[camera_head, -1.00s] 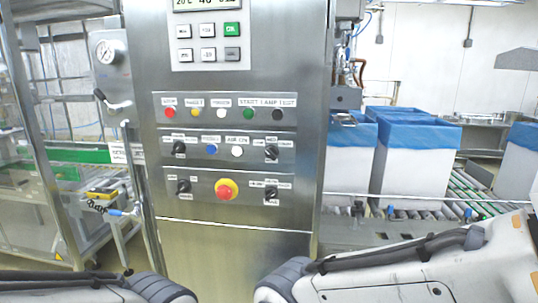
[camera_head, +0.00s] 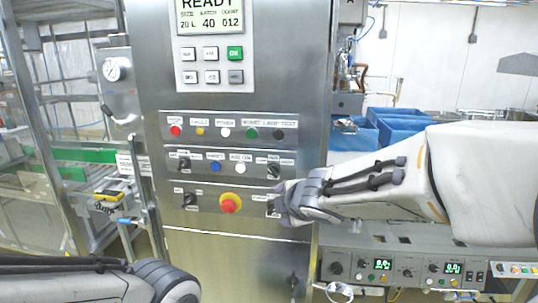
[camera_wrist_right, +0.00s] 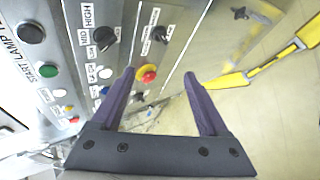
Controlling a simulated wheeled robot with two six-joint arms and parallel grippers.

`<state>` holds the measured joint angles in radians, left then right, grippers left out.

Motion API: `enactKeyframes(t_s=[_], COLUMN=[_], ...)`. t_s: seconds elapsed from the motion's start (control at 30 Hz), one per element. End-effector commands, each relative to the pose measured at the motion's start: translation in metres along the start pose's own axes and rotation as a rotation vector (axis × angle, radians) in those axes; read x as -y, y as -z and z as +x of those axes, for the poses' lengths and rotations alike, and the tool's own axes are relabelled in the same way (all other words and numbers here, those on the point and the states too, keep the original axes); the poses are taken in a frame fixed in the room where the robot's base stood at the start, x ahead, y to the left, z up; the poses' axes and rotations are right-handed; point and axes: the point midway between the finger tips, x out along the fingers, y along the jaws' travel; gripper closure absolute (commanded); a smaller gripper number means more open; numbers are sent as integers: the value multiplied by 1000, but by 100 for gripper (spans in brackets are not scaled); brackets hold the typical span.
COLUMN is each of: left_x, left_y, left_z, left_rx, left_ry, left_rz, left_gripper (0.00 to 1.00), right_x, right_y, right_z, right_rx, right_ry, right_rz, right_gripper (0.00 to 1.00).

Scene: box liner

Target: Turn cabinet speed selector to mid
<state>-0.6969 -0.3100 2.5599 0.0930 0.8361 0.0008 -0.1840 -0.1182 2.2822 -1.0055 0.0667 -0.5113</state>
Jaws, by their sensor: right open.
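The steel cabinet (camera_head: 240,260) stands in the middle of the head view. A black selector knob (camera_head: 273,170) sits at the right end of its middle control row. In the right wrist view this knob (camera_wrist_right: 104,38) has HIGH and MID labels beside it. I cannot tell which label it points to. My right gripper (camera_wrist_right: 160,76) is open and empty, its fingers apart in front of the panel. In the head view its wrist covers the lower right selector, which shows in the wrist view (camera_wrist_right: 160,34). My left arm is low at the left, its gripper out of view.
A red emergency stop (camera_head: 230,203) on a yellow ring sits close left of my right gripper. Lamps and a keypad (camera_head: 212,65) are above, under a READY display (camera_head: 210,17). A gauge (camera_head: 115,68) and pipe stand left. Blue-lined boxes (camera_head: 400,125) are behind my right arm.

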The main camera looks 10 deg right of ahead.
Motion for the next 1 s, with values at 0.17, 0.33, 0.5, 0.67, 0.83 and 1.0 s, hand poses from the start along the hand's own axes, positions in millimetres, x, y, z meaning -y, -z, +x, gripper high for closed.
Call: enactKeyframes(t_s=[0.17,0.33,0.5,0.67,0.83,1.0], left_x=[-3,-3,-3,-2,-2,-2], left_y=[2,2,2,2,1,1], left_z=[-35,-44,-41,-34,-28,-25], left_rx=[0,0,0,0,0,0], left_ry=[0,0,0,0,0,0], left_rz=[-1,-1,-1,0,0,0], left_gripper=[50,50,50,50,50,50], right_x=[-73,-87,-86,-86,-90,-93], right_y=[-28,-38,-37,-32,-26,-22], right_z=[-7,-9,0,26,58,81], right_rx=[-69,-122,-140,-140,-139,-138], right_ry=[-125,-151,-153,-152,-151,-152], right_rz=[-449,-688,-745,-741,-740,-741], right_gripper=[22,22,22,22,22,22])
